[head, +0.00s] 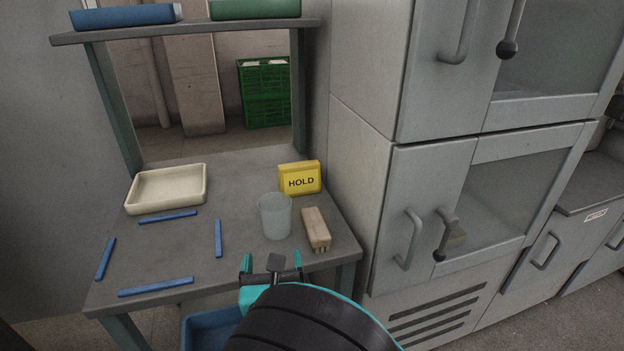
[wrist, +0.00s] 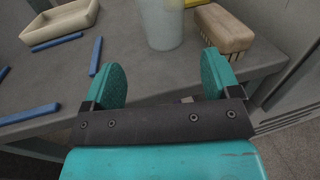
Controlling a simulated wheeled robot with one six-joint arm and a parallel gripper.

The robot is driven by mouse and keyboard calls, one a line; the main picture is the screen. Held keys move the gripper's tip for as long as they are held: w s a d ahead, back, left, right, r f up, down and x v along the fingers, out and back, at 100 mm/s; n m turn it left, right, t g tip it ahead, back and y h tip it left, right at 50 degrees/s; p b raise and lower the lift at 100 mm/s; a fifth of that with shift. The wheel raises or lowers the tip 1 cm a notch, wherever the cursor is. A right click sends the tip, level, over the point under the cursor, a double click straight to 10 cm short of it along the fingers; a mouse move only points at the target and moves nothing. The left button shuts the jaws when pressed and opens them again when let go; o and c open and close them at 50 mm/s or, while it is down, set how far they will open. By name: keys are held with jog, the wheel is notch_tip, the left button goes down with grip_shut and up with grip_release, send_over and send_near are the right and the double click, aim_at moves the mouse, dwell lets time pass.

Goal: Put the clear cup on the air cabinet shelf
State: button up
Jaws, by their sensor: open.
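The clear cup (head: 275,216) stands upright on the grey table, near its front right part. It also shows in the wrist view (wrist: 161,22), beyond my fingertips. My gripper (head: 271,264) is open and empty in front of the table's front edge, short of the cup and not touching it. In the wrist view its two teal fingers (wrist: 162,75) are spread apart. A grey cabinet (head: 440,190) stands to the right of the table, with upper and lower windowed doors that look closed. No shelf inside it can be made out.
A wooden brush (head: 316,229) lies close right of the cup, and a yellow HOLD block (head: 299,178) stands behind. A cream tray (head: 167,208) and several blue strips (head: 156,286) lie left. A blue bin (head: 196,330) is below the table edge.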

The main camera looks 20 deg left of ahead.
aim_at(275, 225)
jog(key=p+x, duration=0.3)
jog(key=x, duration=0.5)
jog(key=shift+w, duration=0.15)
jog(key=x, duration=0.3)
jog(key=r+p+x, duration=0.1)
jog(key=x, duration=0.1)
jog(key=shift+w, duration=0.3)
jog(key=c, duration=0.7)
jog(key=shift+o, duration=0.2)
notch_tip(275, 225, up, 20)
jog(key=shift+b, duration=0.4)
